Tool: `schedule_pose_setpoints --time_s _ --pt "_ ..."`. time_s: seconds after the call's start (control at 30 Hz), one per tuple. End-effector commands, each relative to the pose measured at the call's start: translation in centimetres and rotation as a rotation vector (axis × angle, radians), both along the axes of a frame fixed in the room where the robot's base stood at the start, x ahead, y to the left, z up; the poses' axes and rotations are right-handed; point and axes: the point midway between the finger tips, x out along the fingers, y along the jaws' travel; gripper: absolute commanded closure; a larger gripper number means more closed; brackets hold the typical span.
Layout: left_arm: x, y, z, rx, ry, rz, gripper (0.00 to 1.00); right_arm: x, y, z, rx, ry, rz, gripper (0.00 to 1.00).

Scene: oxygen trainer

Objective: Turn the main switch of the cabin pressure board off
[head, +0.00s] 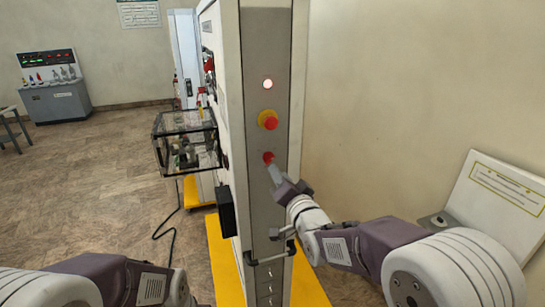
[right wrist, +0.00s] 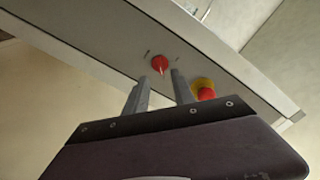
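The cabin pressure board shows its narrow grey side panel (head: 265,200) in the head view. A red knob, which looks like the main switch (head: 268,157), sits on that panel below a red-and-yellow mushroom button (head: 268,120). My right gripper (head: 272,173) is at the knob, just below it in the head view. In the right wrist view the fingers (right wrist: 159,80) are apart, with the red switch (right wrist: 160,64) between and just beyond their tips. I cannot tell whether they touch it. My left arm shows at the bottom left, but its gripper is out of view.
A round lamp (head: 267,84) glows white above the mushroom button. A clear box (head: 187,140) juts from the board's left face. The board stands on a yellow base (head: 224,262). A grey console (head: 53,88) stands far left. A white slanted panel (head: 500,205) is at right.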

Motion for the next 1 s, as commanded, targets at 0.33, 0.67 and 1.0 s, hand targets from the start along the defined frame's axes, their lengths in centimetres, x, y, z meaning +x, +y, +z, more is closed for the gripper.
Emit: schedule_pose_setpoints --time_s 0.33,0.67,1.0 --pt "0.0 0.0 4.1 0.000 -0.001 0.000 0.64 5.9 1.9 0.4 0.000 0.001 0.000 0.69" --pt "0.0 0.0 4.1 0.000 -0.001 0.000 0.64 6.5 2.1 0.1 0.000 0.001 -0.001 0.69" --pt "0.0 0.0 4.0 0.000 -0.001 0.000 0.64 6.5 2.1 0.1 -0.002 -0.001 0.000 1.00"
